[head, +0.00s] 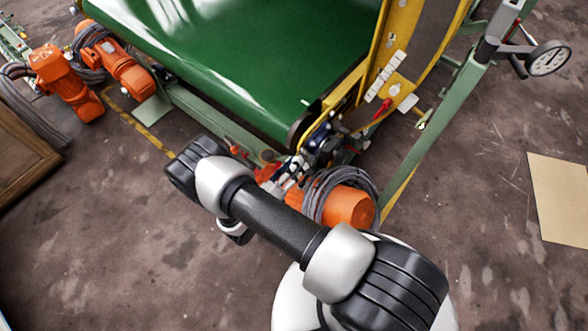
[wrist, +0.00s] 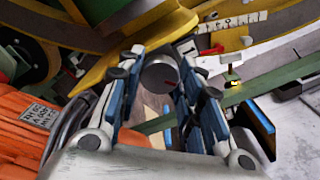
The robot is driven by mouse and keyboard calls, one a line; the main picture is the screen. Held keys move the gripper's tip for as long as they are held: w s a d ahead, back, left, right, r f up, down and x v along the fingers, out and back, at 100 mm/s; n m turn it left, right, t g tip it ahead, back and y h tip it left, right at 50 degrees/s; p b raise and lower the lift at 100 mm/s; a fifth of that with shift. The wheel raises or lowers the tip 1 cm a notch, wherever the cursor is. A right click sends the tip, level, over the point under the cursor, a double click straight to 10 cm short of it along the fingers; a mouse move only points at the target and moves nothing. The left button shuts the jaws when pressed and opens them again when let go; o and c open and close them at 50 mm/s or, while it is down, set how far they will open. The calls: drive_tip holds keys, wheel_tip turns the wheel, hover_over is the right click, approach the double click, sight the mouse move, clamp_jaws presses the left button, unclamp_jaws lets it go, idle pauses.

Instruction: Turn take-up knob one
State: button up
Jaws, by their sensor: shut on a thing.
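In the wrist view a round grey knob (wrist: 159,76) with a small red mark on its face sits between the two fingers of my gripper (wrist: 158,66). My gripper is shut on this knob, with the blue-padded fingers on its left and right sides. No number shows on the knob, so I cannot tell by a label which one it is. In the head view the knob cannot be made out among the crowded parts at the near end of the green belt (head: 255,55), beyond my arm.
An orange motor (wrist: 35,125) with cables is close left of my gripper; it also shows in the head view (head: 348,206). A yellow guard (wrist: 120,75) and red lever (wrist: 211,50) are nearby. Floor at lower left is clear.

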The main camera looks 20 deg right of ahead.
drive_tip(key=shift+n+b, duration=0.65)
drive_tip(key=shift+n, duration=0.95)
drive_tip(key=shift+n, duration=0.3)
drive_tip(key=o, duration=1.1)
drive_tip(key=v, duration=1.2)
